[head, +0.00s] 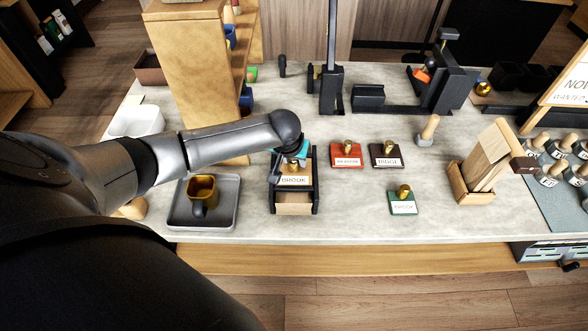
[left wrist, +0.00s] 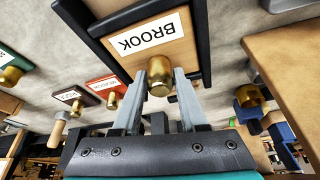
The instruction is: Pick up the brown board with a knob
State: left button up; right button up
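The light brown board labelled BROOK (head: 296,181) sits in a black-sided holder (head: 315,190) near the front of the counter. In the left wrist view the board (left wrist: 125,62) fills the upper middle, with a brass knob (left wrist: 160,72) on it. My left gripper (left wrist: 161,78) has its two grey fingertips on either side of this knob, very close to it. Whether they press on it I cannot tell. In the head view my left gripper (head: 288,163) is over the holder and partly hidden by its wrist. My right gripper is not in view.
Right of the holder lie a red board (head: 346,160), a dark brown board (head: 386,160) and a green board (head: 403,208), each with a brass knob. A grey tray (head: 229,217) with a yellowish mug (head: 203,190) is on the left. A wooden shelf (head: 185,65) stands behind my arm.

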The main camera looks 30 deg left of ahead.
pick_arm(q)
grip_shut()
dwell(0.9)
